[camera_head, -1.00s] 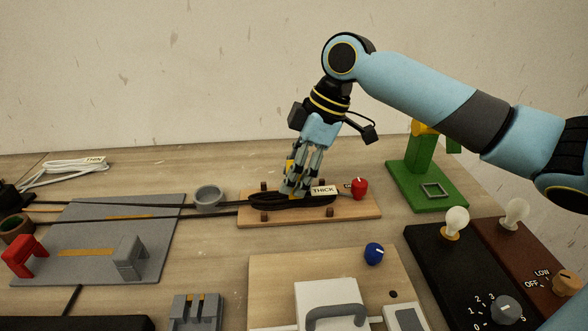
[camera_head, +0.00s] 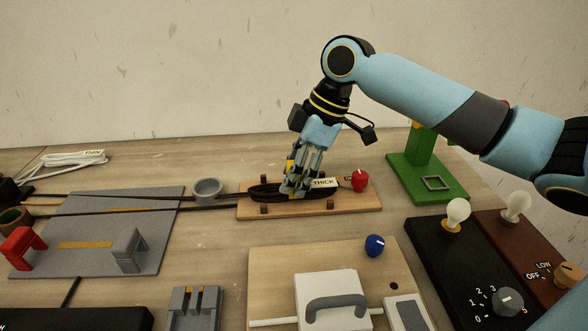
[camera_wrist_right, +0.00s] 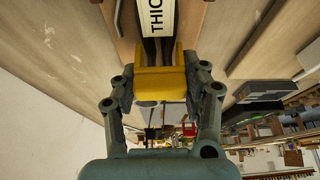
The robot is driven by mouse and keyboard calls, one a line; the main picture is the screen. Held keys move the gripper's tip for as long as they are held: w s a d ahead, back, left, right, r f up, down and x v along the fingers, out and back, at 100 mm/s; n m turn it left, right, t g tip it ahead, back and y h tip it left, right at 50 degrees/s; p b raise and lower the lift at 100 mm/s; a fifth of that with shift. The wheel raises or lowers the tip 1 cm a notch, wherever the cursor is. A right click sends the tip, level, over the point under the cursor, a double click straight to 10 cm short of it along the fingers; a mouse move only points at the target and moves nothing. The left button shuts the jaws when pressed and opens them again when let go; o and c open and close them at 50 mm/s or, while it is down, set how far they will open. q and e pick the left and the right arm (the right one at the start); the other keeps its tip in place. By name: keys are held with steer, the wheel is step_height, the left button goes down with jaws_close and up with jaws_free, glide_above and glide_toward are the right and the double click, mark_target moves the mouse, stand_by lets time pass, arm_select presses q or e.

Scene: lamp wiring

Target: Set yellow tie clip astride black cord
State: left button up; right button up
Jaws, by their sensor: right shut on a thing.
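The yellow tie clip (camera_wrist_right: 160,82) is between the fingers of my right gripper (camera_wrist_right: 160,105), which is shut on it. In the head view my right gripper (camera_head: 292,190) points down at the bundled black cord (camera_head: 265,191) on the wooden board (camera_head: 345,207). Only a bit of yellow from the clip (camera_head: 290,165) shows there behind the fingers. In the right wrist view the black cord (camera_wrist_right: 156,50) runs from the white THICK label (camera_wrist_right: 156,15) to the clip. My left gripper is not in view.
A red knob (camera_head: 360,181) stands at the board's right end and a grey ring cup (camera_head: 207,190) left of it. A green stand (camera_head: 425,177) is to the right. A blue knob (camera_head: 375,245) and a bulb panel (camera_head: 450,265) are in front.

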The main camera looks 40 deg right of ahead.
steer(key=shift+f, duration=0.15)
stand_by(0.6)
steer(key=o, duration=1.1)
steer(key=shift+c, duration=0.2)
steer(key=v, duration=1.2)
steer(key=shift+f, duration=0.1)
